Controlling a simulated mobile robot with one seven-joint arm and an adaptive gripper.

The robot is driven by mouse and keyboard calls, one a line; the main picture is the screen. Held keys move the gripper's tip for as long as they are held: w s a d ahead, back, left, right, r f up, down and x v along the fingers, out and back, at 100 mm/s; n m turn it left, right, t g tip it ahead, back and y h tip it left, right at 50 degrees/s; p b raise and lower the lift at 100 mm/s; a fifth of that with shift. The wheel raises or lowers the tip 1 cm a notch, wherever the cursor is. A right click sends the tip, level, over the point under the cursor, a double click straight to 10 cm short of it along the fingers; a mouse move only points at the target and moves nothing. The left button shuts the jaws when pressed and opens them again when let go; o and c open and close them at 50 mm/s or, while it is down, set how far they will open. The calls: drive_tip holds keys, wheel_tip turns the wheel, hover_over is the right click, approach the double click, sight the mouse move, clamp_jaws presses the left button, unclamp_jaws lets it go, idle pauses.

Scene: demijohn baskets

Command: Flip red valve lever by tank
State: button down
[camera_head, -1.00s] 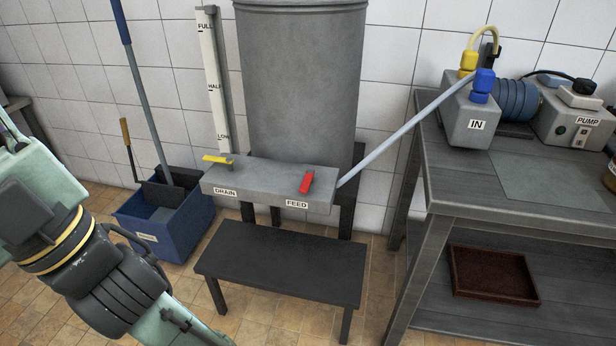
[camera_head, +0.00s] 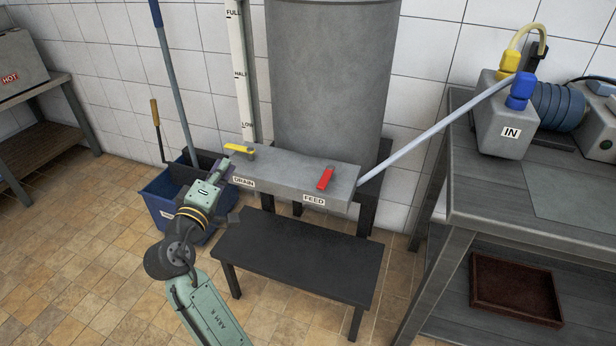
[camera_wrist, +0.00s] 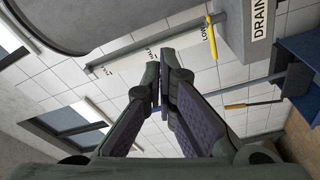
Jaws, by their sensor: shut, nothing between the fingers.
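The red lever (camera_head: 325,179) sits on the right of the grey valve box (camera_head: 290,175), above the FEED label. The box stands in front of the grey tank (camera_head: 330,80). A yellow lever (camera_head: 240,149) is on the box's left, above the DRAIN label; it also shows in the wrist view (camera_wrist: 211,38). My gripper (camera_head: 227,165) is near the left end of the box, close to the yellow lever and well left of the red one. In the wrist view its fingers (camera_wrist: 159,98) are shut with nothing between them. The red lever is not in the wrist view.
A low black bench (camera_head: 300,258) stands below the box. A blue mop bucket (camera_head: 185,205) is behind my gripper. A pale hose (camera_head: 425,130) runs from the box to the pump's IN unit (camera_head: 505,130) on the right table (camera_head: 490,205). Floor at left is open.

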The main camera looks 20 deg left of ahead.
sight(326, 181)
drive_tip(key=w+d+f+g+h, duration=0.1)
drive_tip(key=d+f+h, duration=0.6)
drive_tip(key=d, duration=0.2)
drive_tip(key=shift+f+h, duration=0.3)
drive_tip(key=shift+f, duration=0.1)
drive_tip(key=shift+w, duration=0.15)
drive_tip(key=w+d+p, duration=0.3)
drive_tip(key=w+d, duration=0.3)
drive_tip(key=w, duration=0.3)
drive_tip(key=shift+w+d, duration=0.15)
drive_tip(key=shift+d, duration=0.15)
